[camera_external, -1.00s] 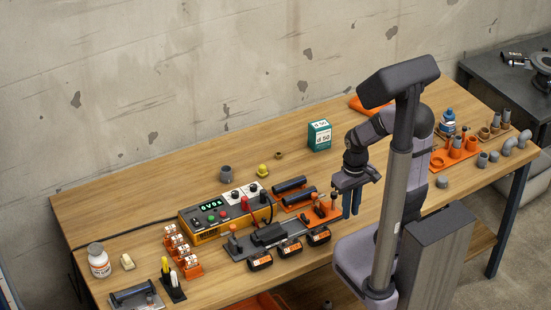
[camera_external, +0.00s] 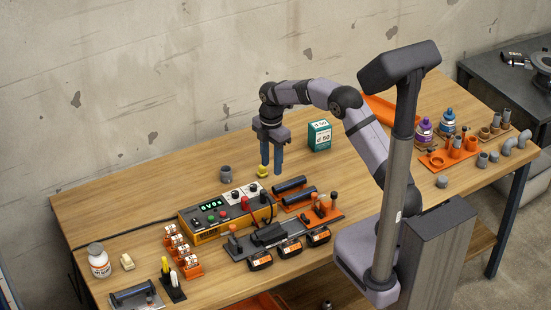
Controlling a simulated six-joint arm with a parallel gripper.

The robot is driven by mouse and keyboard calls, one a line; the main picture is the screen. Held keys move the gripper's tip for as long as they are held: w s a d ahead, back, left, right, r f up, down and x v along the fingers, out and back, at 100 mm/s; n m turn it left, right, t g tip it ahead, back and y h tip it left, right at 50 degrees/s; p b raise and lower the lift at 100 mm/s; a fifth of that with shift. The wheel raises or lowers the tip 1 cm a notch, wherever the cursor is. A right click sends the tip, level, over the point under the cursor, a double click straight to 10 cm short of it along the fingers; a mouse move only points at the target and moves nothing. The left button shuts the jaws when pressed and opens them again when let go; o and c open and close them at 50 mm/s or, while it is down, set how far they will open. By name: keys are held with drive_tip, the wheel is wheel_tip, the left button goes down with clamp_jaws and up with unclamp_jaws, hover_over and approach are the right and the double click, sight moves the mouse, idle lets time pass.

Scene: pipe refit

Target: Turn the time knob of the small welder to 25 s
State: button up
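The small welder (camera_external: 207,222) is a yellow and dark box with a green lit display (camera_external: 211,204) on the left half of the bench. Its top has red and green buttons and a white panel at the right with two dark knobs (camera_external: 243,191). I cannot read the scale or tell where the time knob points. My gripper (camera_external: 271,171) points straight down, above and behind the right end of the welder. Its two blue fingers are apart with a gap between them, and nothing shows in it.
A yellow fitting (camera_external: 262,171) is close to the fingertips, and a grey coupling (camera_external: 226,173) stands to its left. Black pipes (camera_external: 289,185) in an orange holder lie right of the welder. A green box (camera_external: 319,136) stands behind. Batteries (camera_external: 290,248) sit in front.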

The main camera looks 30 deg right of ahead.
sight(254, 185)
drive_tip(key=w+a+n, duration=0.1)
drive_tip(key=n, duration=0.1)
drive_tip(key=w+a+f+n, duration=0.1)
drive_tip(key=a, duration=0.1)
drive_tip(key=w+a+n, duration=0.1)
drive_tip(key=w+n, duration=0.1)
drive_tip(key=shift+a+f+n+p, duration=0.25)
drive_tip(key=shift+f+n+p, duration=0.05)
drive_tip(key=shift+f+p, duration=1.35)
drive_tip(key=shift+f, duration=2.35)
drive_tip(key=shift+c, duration=0.4)
clamp_jaws()
